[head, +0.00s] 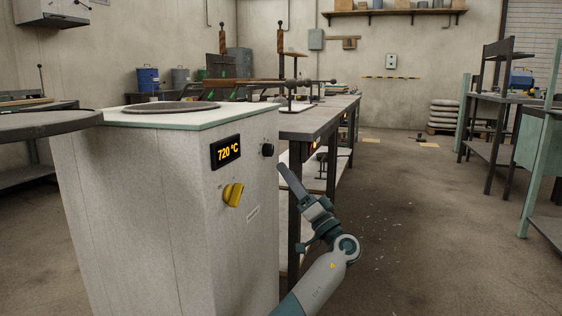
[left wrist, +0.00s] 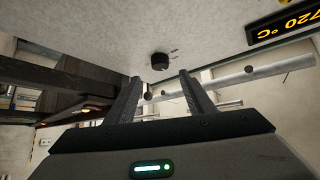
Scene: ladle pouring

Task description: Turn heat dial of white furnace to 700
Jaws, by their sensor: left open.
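The white furnace (head: 130,200) stands at left in the head view. Its display (head: 227,152) reads 720 °C, and the same display is partly cut off in the left wrist view (left wrist: 283,25). A small black round dial (head: 267,150) sits right of the display. In the left wrist view the black dial (left wrist: 159,61) has small marks beside it. A yellow knob (head: 233,194) is below the display. My left gripper (head: 283,170) is open and empty, just below and right of the black dial. In the wrist view its fingertips (left wrist: 160,77) straddle the dial's line, apart from it. My right gripper is out of view.
A workbench (head: 310,125) with tools stands behind the furnace, close to my left gripper. A dark round tabletop (head: 45,124) is at the left edge. Tables (head: 500,98) stand along the right.

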